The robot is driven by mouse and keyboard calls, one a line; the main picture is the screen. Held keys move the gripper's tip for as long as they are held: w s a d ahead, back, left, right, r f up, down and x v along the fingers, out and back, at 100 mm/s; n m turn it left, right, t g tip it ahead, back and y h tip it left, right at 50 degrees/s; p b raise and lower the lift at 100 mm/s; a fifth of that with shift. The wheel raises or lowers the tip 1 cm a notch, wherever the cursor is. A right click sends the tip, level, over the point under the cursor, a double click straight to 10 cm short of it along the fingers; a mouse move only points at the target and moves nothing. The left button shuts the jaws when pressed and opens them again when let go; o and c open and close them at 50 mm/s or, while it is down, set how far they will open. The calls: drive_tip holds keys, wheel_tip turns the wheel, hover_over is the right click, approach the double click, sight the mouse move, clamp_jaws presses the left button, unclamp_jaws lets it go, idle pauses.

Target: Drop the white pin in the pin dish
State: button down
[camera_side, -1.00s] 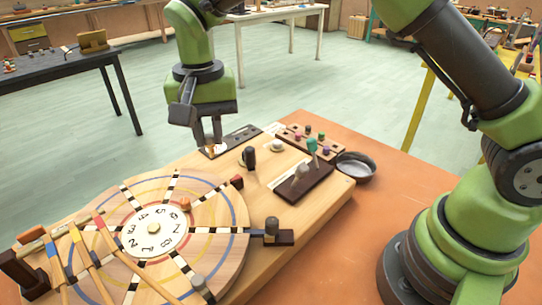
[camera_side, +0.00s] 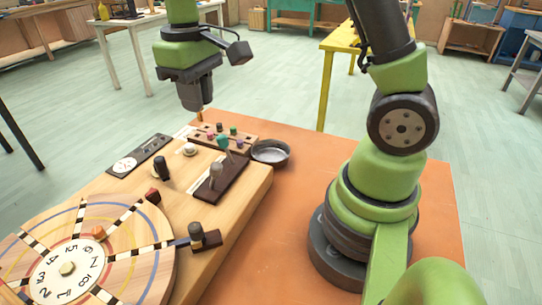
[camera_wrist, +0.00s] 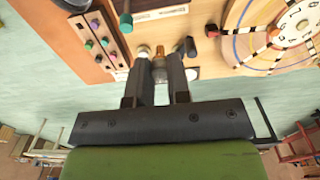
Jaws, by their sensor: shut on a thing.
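My gripper (camera_side: 199,108) is shut on a small pin, the white pin by its pale head, in the wrist view (camera_wrist: 160,71). Its tan shank (camera_wrist: 160,50) sticks out past the fingertips; the jaws hide much of the head. In the side view the gripper hangs above the left end of the wooden pin rack (camera_side: 250,146), and the tan tip shows below the fingers. The pin dish (camera_side: 270,152), a round grey metal dish, stands on the orange table right of the rack and apart from the gripper. Its visible inside looks empty.
The rack carries several green and purple pins (camera_side: 233,130). In front stand a white knob (camera_side: 190,149), a black lever (camera_side: 162,167) and a dark block with a teal-topped lever (camera_side: 223,143). The numbered wheel (camera_side: 67,268) fills the lower left. Orange table around the dish is clear.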

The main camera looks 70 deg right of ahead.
drive_tip(key=s+d+f+m, duration=0.3)
drive_tip(key=d+f, duration=0.2)
drive_tip(key=d, duration=0.4)
drive_tip(key=s+d+f+m, duration=0.2)
drive_tip(key=d+f, duration=0.3)
drive_tip(key=d, duration=0.4)
drive_tip(key=shift+s+d+f+m, duration=0.3)
drive_tip(key=shift+s+m, duration=0.1)
drive_tip(key=shift+m, duration=0.5)
drive_tip(key=shift+a, duration=0.1)
drive_tip(key=shift+f, duration=2.5)
drive_tip(key=c, duration=1)
unclamp_jaws()
